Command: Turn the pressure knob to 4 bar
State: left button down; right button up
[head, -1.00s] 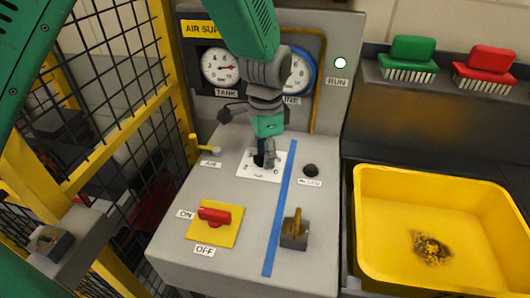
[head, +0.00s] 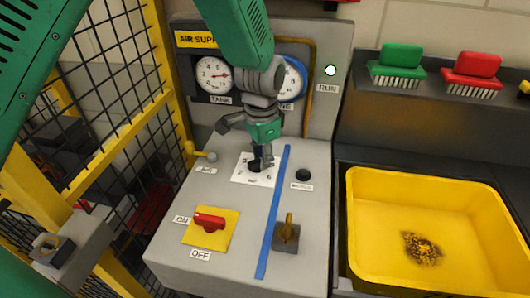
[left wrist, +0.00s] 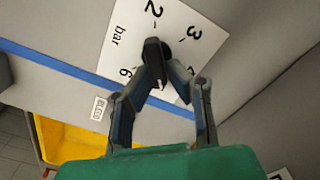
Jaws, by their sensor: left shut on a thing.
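The pressure knob (left wrist: 154,52) is small and black. It sits on a white dial plate (head: 243,175) marked with numbers and "bar"; 2, 3 and 6 are readable in the left wrist view. My left gripper (head: 259,162) reaches down to the knob from above, its fingers shut on it. The left gripper also shows in the left wrist view (left wrist: 164,62). The fingers hide part of the knob and dial, so I cannot tell its setting. The line gauge (head: 292,78), with a blue rim, is partly hidden by my left arm. My right gripper is not in view.
The panel holds a red ON/OFF switch (head: 209,222), a yellow lever (head: 197,151), a black button (head: 303,175), a brass-coloured handle (head: 288,230) and a blue strip (head: 272,215).

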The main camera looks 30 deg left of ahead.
pick_arm(q)
jog(key=n+p, duration=0.4)
jog(key=shift+s+a, duration=0.2)
jog(key=shift+a, duration=0.15)
jog(key=n+p, duration=0.2)
jog(key=n, duration=0.1)
jog(key=shift+a+f+n, duration=0.15)
jog(key=shift+n, duration=0.15)
jog(key=shift+s+f+n+p, duration=0.1)
jog(key=shift+n+p, duration=0.45)
jog(key=shift+n, duration=0.45)
jog(key=c, duration=1.6)
grip_release()
jog(key=shift+o, duration=0.2)
jog(key=shift+r, duration=0.2)
